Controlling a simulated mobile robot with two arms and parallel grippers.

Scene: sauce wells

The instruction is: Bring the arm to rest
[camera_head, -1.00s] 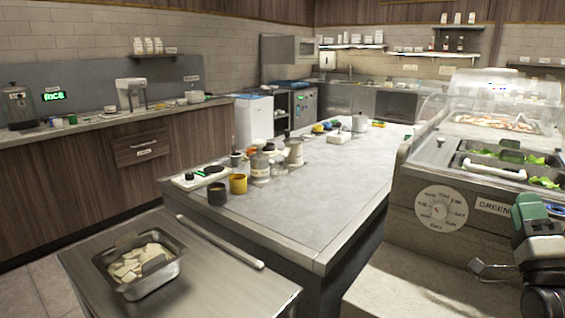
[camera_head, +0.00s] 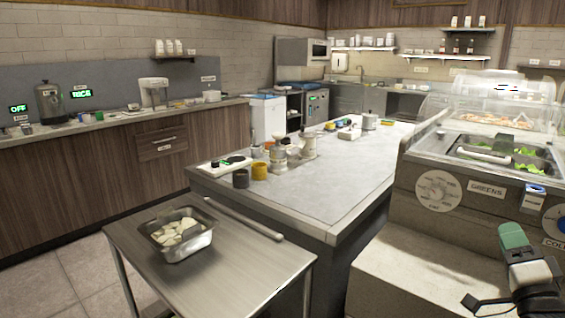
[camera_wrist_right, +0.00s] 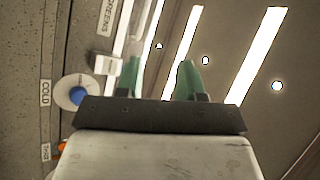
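My right gripper (camera_head: 513,238) is at the lower right of the head view, its green fingers pointing up in front of the greens counter. In the right wrist view the two green fingers (camera_wrist_right: 161,78) stand apart with an empty gap between them, so it is open and holds nothing. Beyond them the wrist view shows bright ceiling lights and the side of the labelled counter. My left gripper is not in view.
The greens counter (camera_head: 433,228), with a dial and a tray of greens, stands close behind the right gripper. A grey island (camera_head: 345,195) with jars and cups fills the middle. A metal cart (camera_head: 255,275) with a pan (camera_head: 183,250) is at lower left.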

